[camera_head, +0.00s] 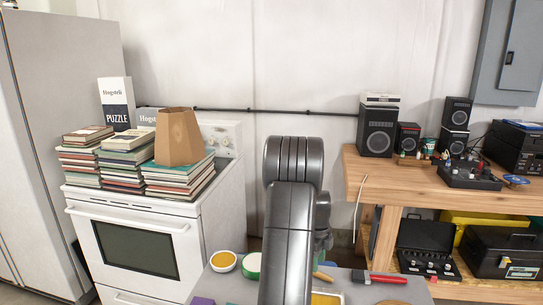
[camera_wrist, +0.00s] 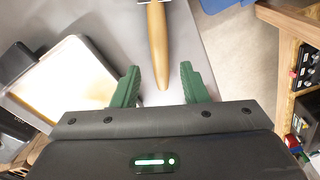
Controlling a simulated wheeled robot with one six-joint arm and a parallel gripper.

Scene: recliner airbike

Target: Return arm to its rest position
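My gripper (camera_wrist: 160,68) is open, with its two green fingers apart, over a grey work surface in the wrist view. A wooden handle (camera_wrist: 158,40) lies beyond and between the fingertips in that view; the fingers are not closed on it, and I cannot tell how far below it is. In the head view my arm (camera_head: 290,215) rises in the middle of the picture and is bent at the top. A small piece of the wooden handle (camera_head: 322,276) shows right of the arm.
A white stove (camera_head: 145,245) with stacked books stands left. A wooden workbench (camera_head: 410,189) stands right.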

